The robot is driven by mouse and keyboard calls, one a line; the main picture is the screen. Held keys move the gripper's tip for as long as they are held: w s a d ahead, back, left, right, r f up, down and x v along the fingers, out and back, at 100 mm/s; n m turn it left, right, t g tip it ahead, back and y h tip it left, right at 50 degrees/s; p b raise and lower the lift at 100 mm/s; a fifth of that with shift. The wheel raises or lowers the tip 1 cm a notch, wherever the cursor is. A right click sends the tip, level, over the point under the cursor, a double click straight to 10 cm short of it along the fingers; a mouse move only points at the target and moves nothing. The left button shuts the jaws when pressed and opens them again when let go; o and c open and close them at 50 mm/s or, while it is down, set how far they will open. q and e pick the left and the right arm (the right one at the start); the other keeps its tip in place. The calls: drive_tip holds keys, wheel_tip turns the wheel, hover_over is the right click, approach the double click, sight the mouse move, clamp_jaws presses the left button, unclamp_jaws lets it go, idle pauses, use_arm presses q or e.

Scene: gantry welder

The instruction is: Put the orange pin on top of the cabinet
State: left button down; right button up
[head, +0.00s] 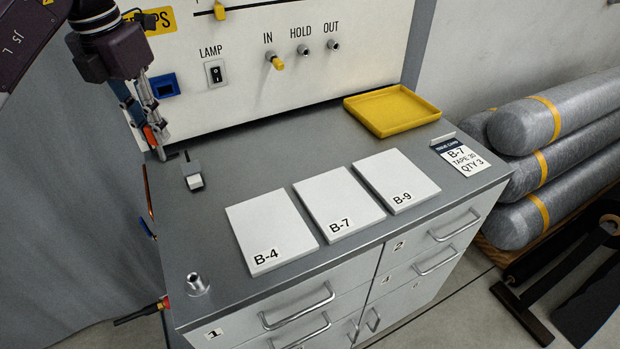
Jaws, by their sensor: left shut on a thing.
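My left gripper (147,122) comes in from the upper left and points down over the back left corner of the cabinet (240,163). It is shut on the orange pin (150,136). Only a short orange part of the pin shows at the fingertips; the fingers hide the rest. A dark tip reaches down close to the cabinet's grey top, and I cannot tell whether it touches. My right gripper is not in view.
White plates B-4 (270,225), B-7 (340,198) and B-9 (396,178) lie on the cabinet top. A yellow tray (392,108) stands at the back right. A small grey block (192,172) lies near the gripper. A metal fitting (197,285) stands front left. The top between is clear.

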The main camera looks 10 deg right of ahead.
use_arm(q)
drive_tip(key=shift+s+a, duration=0.1)
drive_tip(key=shift+s, duration=0.05)
drive_tip(key=shift+s+f, duration=0.1)
drive_tip(key=shift+f, duration=0.1)
wheel_tip(320, 180, down, 19)
drive_tip(key=p, duration=0.5)
drive_tip(key=shift+f, duration=0.25)
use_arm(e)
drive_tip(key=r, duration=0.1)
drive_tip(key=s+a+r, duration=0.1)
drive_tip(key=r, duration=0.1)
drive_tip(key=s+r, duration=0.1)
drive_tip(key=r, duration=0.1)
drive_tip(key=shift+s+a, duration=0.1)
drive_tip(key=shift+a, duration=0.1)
use_arm(q)
drive_tip(key=shift+f, duration=0.1)
